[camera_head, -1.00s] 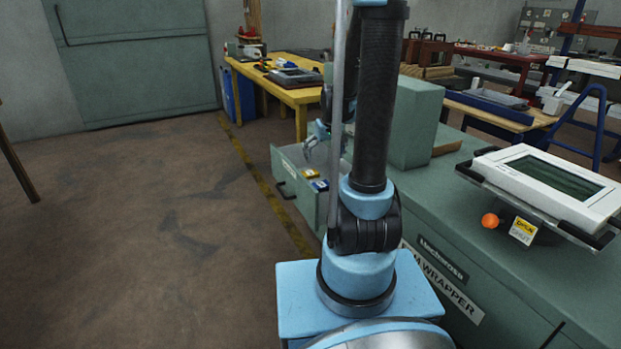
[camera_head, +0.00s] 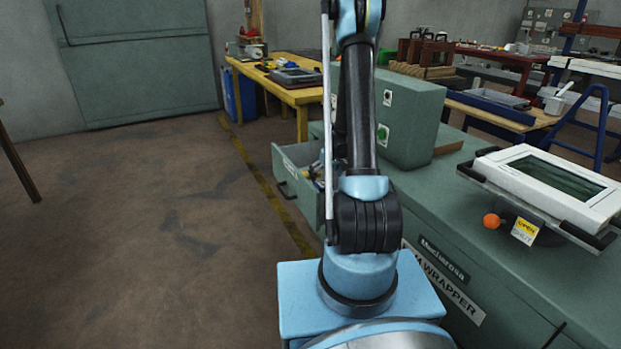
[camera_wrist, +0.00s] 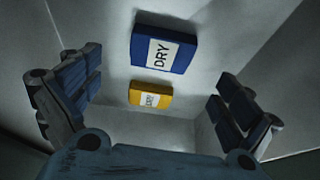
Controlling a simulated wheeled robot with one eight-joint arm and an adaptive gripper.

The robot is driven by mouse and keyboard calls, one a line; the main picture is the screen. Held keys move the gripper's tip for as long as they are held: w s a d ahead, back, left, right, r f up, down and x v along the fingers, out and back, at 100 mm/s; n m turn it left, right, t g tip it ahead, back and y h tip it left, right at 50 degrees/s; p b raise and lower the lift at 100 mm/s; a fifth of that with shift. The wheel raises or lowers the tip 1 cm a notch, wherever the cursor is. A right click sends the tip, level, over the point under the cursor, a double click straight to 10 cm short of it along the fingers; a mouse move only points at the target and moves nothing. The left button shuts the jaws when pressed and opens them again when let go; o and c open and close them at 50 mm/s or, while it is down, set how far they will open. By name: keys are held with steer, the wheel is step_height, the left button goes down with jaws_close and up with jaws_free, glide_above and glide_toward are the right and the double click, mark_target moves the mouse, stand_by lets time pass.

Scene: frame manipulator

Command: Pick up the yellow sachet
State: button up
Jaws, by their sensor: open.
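In the wrist view, a small yellow sachet (camera_wrist: 136,98) with a pale label lies on the grey floor of an open drawer (camera_head: 300,190). A larger blue sachet (camera_wrist: 182,48) with a white "DRY" label lies just above it in the picture. My gripper (camera_wrist: 158,98) is open and empty, with one finger on each side of the picture and the yellow sachet between them in view, apart from both. In the head view my arm hides most of the gripper and the drawer's inside, and I cannot tell the yellow sachet there.
The drawer's grey walls rise close on both sides of my gripper. The drawer juts from a green cabinet (camera_head: 450,220) with a green box (camera_head: 412,120) on it. A tilted white panel (camera_head: 545,185) stands at the right. The floor (camera_head: 130,240) at the left is clear.

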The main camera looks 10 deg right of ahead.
steer(key=shift+f, duration=0.3)
steer(key=shift+w+a, duration=0.1)
steer(key=shift+w, duration=0.05)
steer(key=w+a, duration=0.1)
steer(key=w, duration=0.2)
steer(key=w+a, duration=0.1)
steer(key=w, duration=0.3)
steer(key=w+a, duration=0.1)
steer(key=w, duration=0.2)
steer(key=shift+w+a, duration=0.35)
steer(key=shift+w, duration=0.05)
steer(key=shift+x, duration=2.6)
steer(key=c, duration=1.1)
